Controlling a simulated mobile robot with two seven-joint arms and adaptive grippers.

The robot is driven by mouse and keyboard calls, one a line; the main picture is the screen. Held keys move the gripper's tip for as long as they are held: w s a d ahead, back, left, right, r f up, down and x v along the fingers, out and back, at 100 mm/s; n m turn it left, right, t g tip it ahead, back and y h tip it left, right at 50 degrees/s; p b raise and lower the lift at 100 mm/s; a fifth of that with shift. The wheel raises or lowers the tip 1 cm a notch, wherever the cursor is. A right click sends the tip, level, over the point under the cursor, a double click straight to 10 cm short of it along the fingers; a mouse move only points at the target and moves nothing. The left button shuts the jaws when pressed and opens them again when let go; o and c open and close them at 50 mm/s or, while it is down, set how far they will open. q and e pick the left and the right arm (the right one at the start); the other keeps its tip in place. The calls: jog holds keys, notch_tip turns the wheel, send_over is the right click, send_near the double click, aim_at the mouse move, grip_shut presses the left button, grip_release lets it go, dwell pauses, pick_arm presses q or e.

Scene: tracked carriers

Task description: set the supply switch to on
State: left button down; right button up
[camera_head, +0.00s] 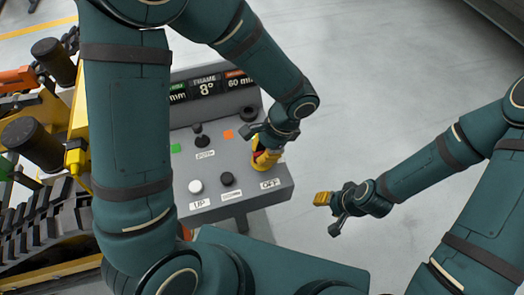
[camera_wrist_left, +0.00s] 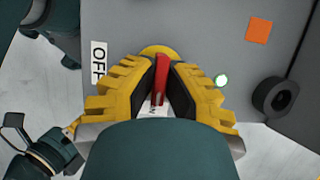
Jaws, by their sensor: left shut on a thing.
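The supply switch is a red handle (camera_wrist_left: 161,78) on a round yellow base (camera_wrist_left: 158,51), at the right part of the grey control panel. My left gripper (camera_head: 265,160) is over it in the head view and hides most of it. In the left wrist view the yellow fingers of my left gripper (camera_wrist_left: 160,88) are shut on the red handle from both sides. An OFF label (camera_wrist_left: 98,62) lies left of the switch there. Another white label (camera_wrist_left: 154,110) is partly hidden between the fingers. My right gripper (camera_head: 325,199) hangs right of the panel, apart from it; its finger gap cannot be made out.
The panel (camera_head: 240,195) carries a white button (camera_head: 196,186), a black button (camera_head: 227,179), a joystick (camera_head: 201,138) and a display strip (camera_head: 207,88). A machine with dark rollers (camera_head: 35,141) stands left. The floor right is clear.

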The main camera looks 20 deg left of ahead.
pick_arm(q)
jog(key=c, duration=1)
grip_release()
jog(key=v, duration=1.2)
jog(key=shift+s, duration=0.15)
